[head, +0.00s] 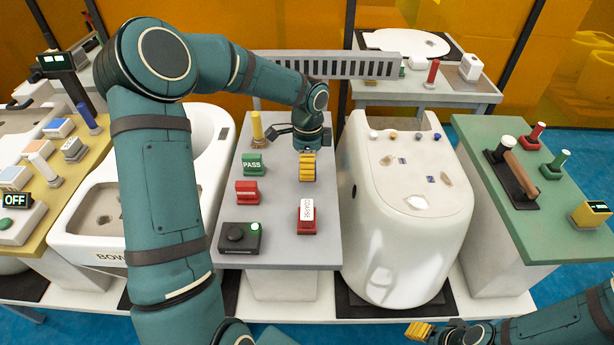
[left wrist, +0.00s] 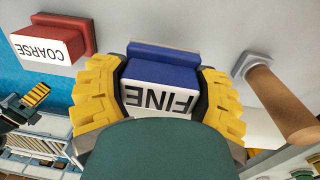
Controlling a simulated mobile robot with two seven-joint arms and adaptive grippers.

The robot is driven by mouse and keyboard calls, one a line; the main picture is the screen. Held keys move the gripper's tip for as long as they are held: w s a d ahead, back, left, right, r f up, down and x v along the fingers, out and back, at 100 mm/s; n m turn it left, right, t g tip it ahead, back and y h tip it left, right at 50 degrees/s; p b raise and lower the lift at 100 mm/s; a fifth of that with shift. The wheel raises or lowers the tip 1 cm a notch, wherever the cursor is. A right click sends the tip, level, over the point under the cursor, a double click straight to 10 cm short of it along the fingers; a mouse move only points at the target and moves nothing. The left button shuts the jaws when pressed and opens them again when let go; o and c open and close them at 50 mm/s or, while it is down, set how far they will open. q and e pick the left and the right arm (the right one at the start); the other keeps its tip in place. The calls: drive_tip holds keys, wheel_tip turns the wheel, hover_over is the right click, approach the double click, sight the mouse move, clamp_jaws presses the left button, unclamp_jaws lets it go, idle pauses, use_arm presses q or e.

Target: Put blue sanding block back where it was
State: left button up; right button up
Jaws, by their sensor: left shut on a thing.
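The blue sanding block (left wrist: 160,73), with a white face marked FINE, is between the yellow fingers of my left gripper (left wrist: 158,98) in the left wrist view. My left gripper is shut on it. In the head view my left gripper (head: 307,167) points down over the far right part of the grey table (head: 285,185), and the block is hidden there. I cannot tell whether the block touches the tabletop. My right gripper (head: 419,331) is at the bottom edge of the head view, away from the table; its opening is unclear.
A red COARSE block (head: 307,218) stands nearer on the same table. A yellow post (head: 257,127), green PASS block (head: 252,164), red block (head: 247,191) and dark button box (head: 240,237) line its left side.

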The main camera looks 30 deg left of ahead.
use_arm(q)
drive_tip(key=shift+f+b, duration=0.35)
drive_tip(key=shift+f, duration=1.5)
drive_tip(key=shift+f, duration=0.15)
drive_tip(key=o, duration=1.3)
drive_tip(key=r+p, duration=0.1)
drive_tip(key=r, duration=0.3)
drive_tip(key=r+p, duration=0.1)
drive_tip(key=r, duration=0.7)
drive_tip(key=shift+w+a+r+p, duration=0.1)
drive_tip(key=shift+w+r+p, duration=0.05)
drive_tip(key=shift+w+p, duration=0.25)
